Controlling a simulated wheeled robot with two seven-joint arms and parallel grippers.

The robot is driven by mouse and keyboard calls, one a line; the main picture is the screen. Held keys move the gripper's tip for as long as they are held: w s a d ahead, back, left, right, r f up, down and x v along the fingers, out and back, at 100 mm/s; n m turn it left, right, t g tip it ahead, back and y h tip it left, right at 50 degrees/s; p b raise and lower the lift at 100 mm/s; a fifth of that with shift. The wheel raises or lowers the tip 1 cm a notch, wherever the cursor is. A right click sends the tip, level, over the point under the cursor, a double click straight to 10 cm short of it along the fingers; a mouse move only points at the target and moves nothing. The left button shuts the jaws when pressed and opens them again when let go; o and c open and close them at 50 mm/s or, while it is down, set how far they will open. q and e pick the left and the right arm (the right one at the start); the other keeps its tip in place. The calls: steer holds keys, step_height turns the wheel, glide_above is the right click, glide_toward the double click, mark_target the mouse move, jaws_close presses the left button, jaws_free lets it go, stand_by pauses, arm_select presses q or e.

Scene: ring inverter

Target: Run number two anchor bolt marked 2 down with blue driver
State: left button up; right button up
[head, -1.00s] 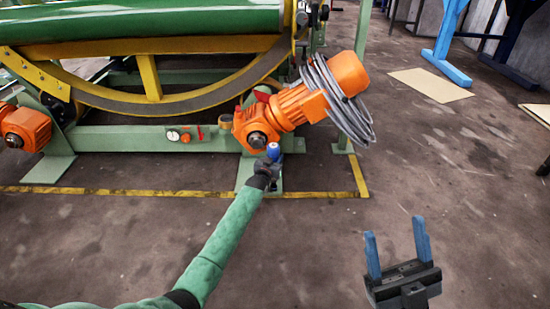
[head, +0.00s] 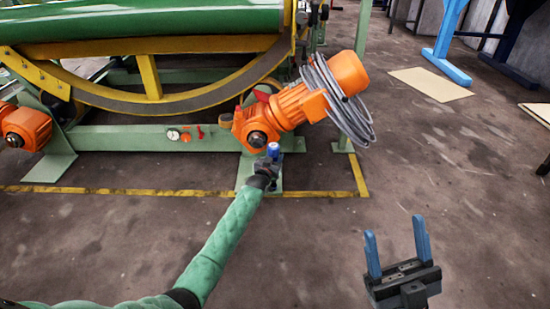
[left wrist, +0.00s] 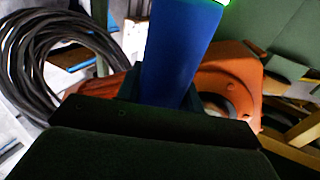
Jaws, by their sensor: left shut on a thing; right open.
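The blue driver (head: 273,149) stands upright at the end of my left arm, over the green foot plate (head: 247,181) below the orange motor. My left gripper (head: 268,168) is shut on the driver. In the left wrist view the blue driver body (left wrist: 178,55) rises from between the dark jaws (left wrist: 155,100). The anchor bolt marked 2 and the driver's lower tip are hidden behind the gripper, so I cannot tell whether they touch. My right gripper (head: 396,257) is open and empty above the floor at the lower right.
The orange gear motor (head: 290,108) with a coiled grey cable (head: 345,105) sits just behind the driver. The green frame beam (head: 130,140) runs left. Yellow floor tape (head: 110,191) edges the machine. The floor at right is clear up to a cardboard sheet (head: 430,84).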

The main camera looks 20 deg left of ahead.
arm_select(q)
steer(key=shift+r+p, duration=2.3)
steer(key=shift+r, duration=0.2)
